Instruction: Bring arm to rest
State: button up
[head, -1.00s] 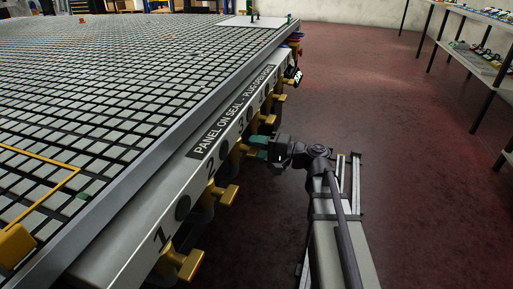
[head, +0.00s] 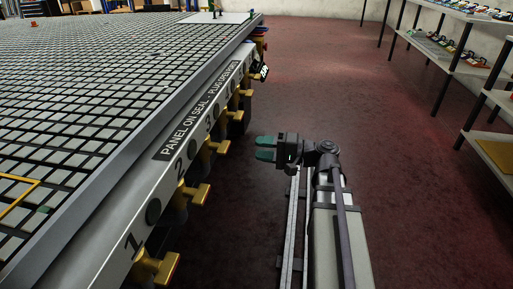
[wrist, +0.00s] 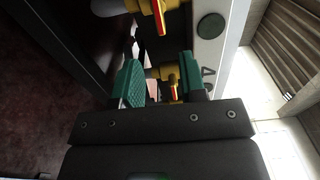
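My gripper (head: 266,148) has green finger pads and is held out to the right of the table's side, apart from the yellow valve handles. In the wrist view the two green fingers (wrist: 158,82) stand apart with a gap between them and nothing held. A row of yellow valves runs along the table's side panel (head: 141,235); the one below number 1 (head: 157,267) and the one below number 2 (head: 198,194) are nearest. In the wrist view a yellow valve with a red-edged handle (wrist: 160,16) shows beyond the fingers.
The gridded table top (head: 110,100) fills the left side. Shelves (head: 450,62) with small items stand at the right. The dark red floor (head: 330,75) between table and shelves is clear.

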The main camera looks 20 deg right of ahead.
jog(key=s+a+f+n+g+h+p, duration=0.1)
jog(key=s+a+f+g+h, duration=0.15)
jog(key=f+g+h, duration=0.35)
jog(key=s+a+f+n+g+h+p, duration=0.1)
jog(key=s+f+n+g+h, duration=0.1)
jog(key=s+f+h, duration=0.35)
jog(key=a+n+g+h+p, duration=0.2)
jog(key=a+n+h+p, duration=0.2)
jog(key=a, duration=0.4)
notch_tip(320, 180, up, 37)
jog(key=d+p, duration=0.1)
jog(key=p, duration=3.5)
jog(key=shift+s, duration=0.4)
